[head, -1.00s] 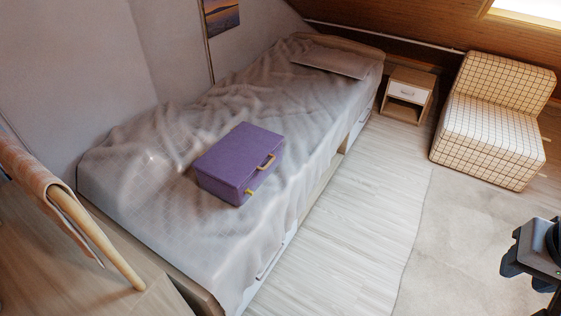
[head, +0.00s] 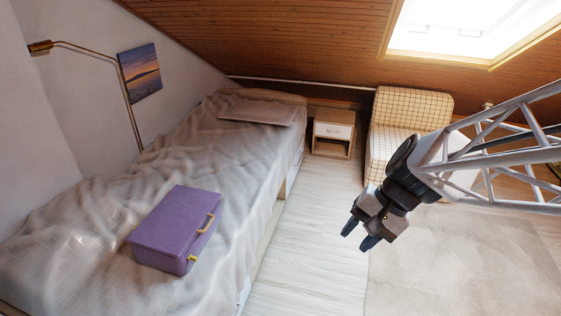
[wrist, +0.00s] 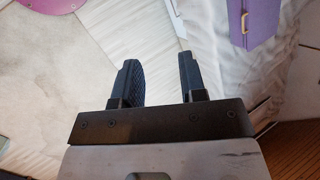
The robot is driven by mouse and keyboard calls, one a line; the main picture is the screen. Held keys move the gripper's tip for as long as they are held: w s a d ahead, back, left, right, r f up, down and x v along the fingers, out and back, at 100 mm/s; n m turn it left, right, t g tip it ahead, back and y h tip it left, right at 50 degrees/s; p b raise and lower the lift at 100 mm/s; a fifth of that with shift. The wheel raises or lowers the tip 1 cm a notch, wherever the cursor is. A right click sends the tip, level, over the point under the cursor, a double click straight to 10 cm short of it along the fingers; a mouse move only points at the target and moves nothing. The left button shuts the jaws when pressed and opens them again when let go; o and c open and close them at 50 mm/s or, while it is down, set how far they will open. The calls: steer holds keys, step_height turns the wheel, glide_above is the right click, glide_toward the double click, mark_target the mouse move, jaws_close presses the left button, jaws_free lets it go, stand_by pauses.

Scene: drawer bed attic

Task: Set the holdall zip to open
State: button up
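The holdall is a purple box-shaped case (head: 172,226) lying on the grey bed cover. It has a tan handle (head: 206,223) on its right side and a small yellow tab (head: 192,258) near its front right corner. Part of the purple case also shows at the top right of the wrist view (wrist: 236,22). I cannot tell whether its zip is open or shut. My gripper (head: 358,236) is open and empty, above the floor to the right of the bed and apart from the case. Its two fingers stand apart in the wrist view (wrist: 160,78).
The bed (head: 60,262) runs along the left wall, with a pillow (head: 262,109) at its far end. A nightstand (head: 333,134) and a checked chair (head: 405,115) stand at the back. A brass lamp (head: 128,95) is by the wall. The pale floor (head: 325,205) beside the bed is clear.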

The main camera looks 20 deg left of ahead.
steer(key=w+a+f+m+g+y, duration=0.1)
steer(key=w+a+f+m+y, duration=0.2)
steer(key=a+f, duration=0.5)
steer(key=w+a+f+m+g+y, duration=0.1)
steer(key=w+a+f+m+y, duration=0.25)
steer(key=a, duration=0.85)
steer(key=w+a+f+g+y, duration=0.2)
steer(key=w+a+f, duration=0.4)
steer(key=a, duration=0.3)
steer(key=w+a+f+m+t+y, duration=0.25)
steer(key=a+f+m, duration=0.25)
steer(key=a+f, duration=0.55)
steer(key=m+t+y, duration=0.2)
steer(key=m+t, duration=0.2)
glide_toward(196, 258)
steer(key=a, duration=0.2)
steer(key=shift+w+a+r+g, duration=0.15)
steer(key=shift+w+a+g, duration=0.05)
steer(key=shift+w+g, duration=0.05)
steer(key=shift+a, duration=3.85)
